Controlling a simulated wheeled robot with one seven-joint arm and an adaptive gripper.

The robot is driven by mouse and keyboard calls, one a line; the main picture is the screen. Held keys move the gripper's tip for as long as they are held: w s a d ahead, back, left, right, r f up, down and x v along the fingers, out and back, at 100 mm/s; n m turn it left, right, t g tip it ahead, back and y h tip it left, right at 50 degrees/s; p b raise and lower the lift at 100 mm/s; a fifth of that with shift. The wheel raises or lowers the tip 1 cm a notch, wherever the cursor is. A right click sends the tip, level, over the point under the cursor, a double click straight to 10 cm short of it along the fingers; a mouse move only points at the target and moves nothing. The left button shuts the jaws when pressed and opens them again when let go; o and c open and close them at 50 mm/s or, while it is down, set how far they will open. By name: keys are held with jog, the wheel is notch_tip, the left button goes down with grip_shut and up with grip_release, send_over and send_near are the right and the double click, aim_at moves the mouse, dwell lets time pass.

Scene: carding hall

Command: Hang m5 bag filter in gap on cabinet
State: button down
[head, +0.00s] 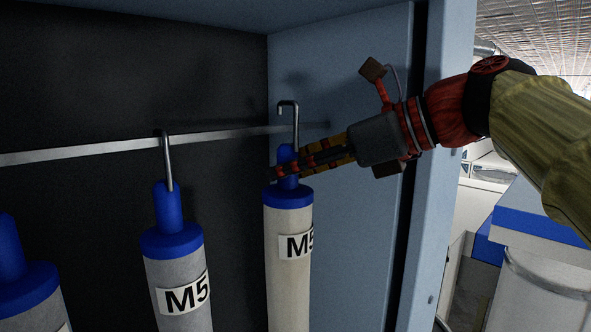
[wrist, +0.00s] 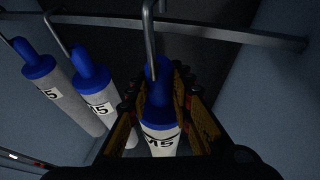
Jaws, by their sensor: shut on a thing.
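My gripper (head: 284,172) is shut on the blue neck of an M5 bag filter (head: 288,225), which is cream with a blue collar and an M5 label. It hangs upright inside the cabinet (head: 345,190). Its metal hook (head: 295,120) rises above the rail (head: 228,135), and the hook's tip shows above the rail line; I cannot tell whether they touch. In the wrist view the held filter (wrist: 160,130) stands between the two fingers (wrist: 160,100), and its hook top is cut off by the frame edge.
Two grey M5 filters hang to the left, one nearer the middle (head: 177,260) and one at the left edge (head: 28,285). The rail is bare to the right of the held filter. The cabinet's side wall and front edge (head: 440,190) stand close by my arm.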

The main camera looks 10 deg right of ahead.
jog(key=shift+w+a, duration=0.6)
jog(key=shift+w, duration=0.2)
jog(key=shift+w+a, duration=0.55)
jog(key=shift+w, duration=0.25)
jog(key=shift+w+f+b, duration=0.15)
jog(key=shift+f+b, duration=0.6)
jog(key=shift+f, duration=0.45)
jog(key=c, duration=1.6)
grip_release()
jog(key=shift+o, duration=0.5)
